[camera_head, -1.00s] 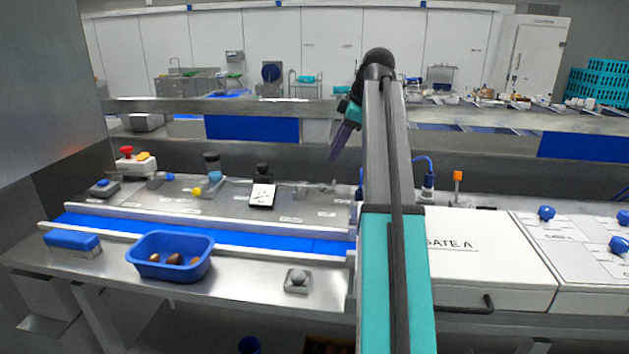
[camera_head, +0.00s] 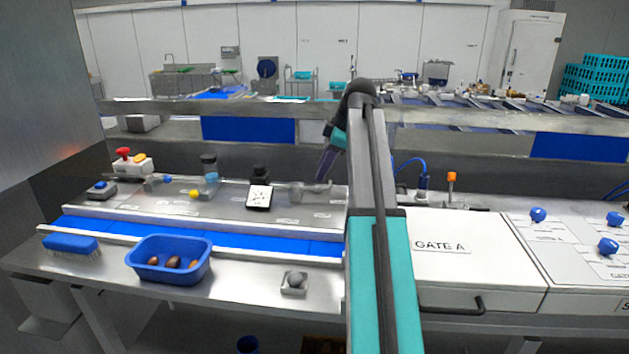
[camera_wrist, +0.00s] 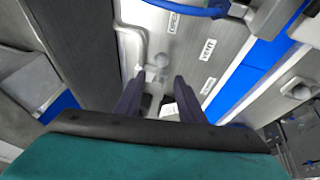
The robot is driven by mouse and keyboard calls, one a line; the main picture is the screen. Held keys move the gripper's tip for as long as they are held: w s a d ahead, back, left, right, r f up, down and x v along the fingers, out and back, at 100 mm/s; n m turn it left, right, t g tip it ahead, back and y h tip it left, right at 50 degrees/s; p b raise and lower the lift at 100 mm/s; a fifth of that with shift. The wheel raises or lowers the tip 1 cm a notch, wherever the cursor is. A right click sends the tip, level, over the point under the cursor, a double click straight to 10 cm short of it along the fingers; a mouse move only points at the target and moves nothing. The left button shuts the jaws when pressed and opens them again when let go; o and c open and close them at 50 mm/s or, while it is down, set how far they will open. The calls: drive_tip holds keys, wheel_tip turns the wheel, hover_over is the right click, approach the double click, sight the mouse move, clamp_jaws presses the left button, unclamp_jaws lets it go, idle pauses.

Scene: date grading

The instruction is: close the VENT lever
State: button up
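The grey VENT lever (camera_wrist: 150,73) shows in the wrist view with a pale round knob (camera_wrist: 163,60), next to the VENT label (camera_wrist: 208,52) and a bent metal pipe. It lies just beyond and between my fingertips, and I cannot tell its exact position. In the head view, the grey fitting (camera_head: 308,188) there is partly behind my gripper. My gripper (camera_wrist: 157,84) is open, its two dark fingers apart with nothing held between them. In the head view my gripper (camera_head: 324,166) points down at the back panel, and its finger gap is not visible.
A blue belt (camera_head: 240,237) runs in front of the panel. A blue tub (camera_head: 140,268) of dates, a brush (camera_head: 70,243) and a grey knob (camera_head: 294,282) sit along the front. A black-knobbed card holder (camera_head: 259,196) stands left of my gripper; the GATE A box (camera_head: 470,270) is at right.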

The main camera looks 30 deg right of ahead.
sight(315, 187)
drive_tip(key=shift+p+x, duration=1.25)
drive_tip(key=shift+x, duration=2.3)
clamp_jaws()
